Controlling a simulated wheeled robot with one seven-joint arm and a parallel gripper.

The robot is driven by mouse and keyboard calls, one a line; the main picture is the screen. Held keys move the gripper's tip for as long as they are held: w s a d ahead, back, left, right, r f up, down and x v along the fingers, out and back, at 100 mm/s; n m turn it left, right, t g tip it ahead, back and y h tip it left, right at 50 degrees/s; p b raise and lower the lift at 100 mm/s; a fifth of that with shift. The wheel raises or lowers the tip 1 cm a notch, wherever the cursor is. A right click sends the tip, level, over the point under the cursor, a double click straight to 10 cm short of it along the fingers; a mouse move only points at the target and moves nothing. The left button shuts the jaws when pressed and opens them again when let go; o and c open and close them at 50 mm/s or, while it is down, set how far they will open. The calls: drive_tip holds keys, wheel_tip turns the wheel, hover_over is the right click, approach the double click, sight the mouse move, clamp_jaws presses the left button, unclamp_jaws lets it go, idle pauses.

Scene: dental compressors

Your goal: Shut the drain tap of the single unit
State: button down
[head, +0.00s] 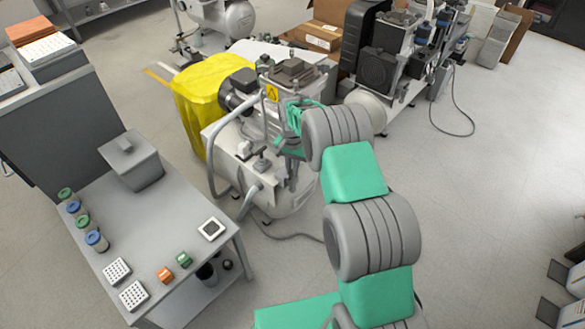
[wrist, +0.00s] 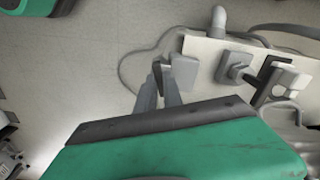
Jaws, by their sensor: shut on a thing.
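The single unit (head: 283,207) is a pale compressor with a horizontal tank, standing beyond the grey bench, with a yellow cover at its left. My green and grey arm reaches over its right side. My gripper (head: 291,184) points down beside the tank's end in the head view. In the wrist view, my gripper (wrist: 164,72) has its fingers close together on a small grey piece, seemingly the handle of the drain tap (wrist: 183,73). The tap's body and exact handle angle are hidden or too small to tell.
A pale plate with a square grey knob (wrist: 235,66) and a pipe stub (wrist: 218,22) lies right of the fingers. The grey bench (head: 185,215) with small jars stands at left. Another compressor (head: 385,85) stands behind. A cable runs on the floor; open floor lies right.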

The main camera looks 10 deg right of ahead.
drive_tip(key=shift+m, duration=1.9)
drive_tip(key=c, duration=1.5)
unclamp_jaws()
wheel_tip(320, 180, up, 8)
drive_tip(key=shift+f+p, duration=0.1)
drive_tip(key=shift+p, duration=0.85)
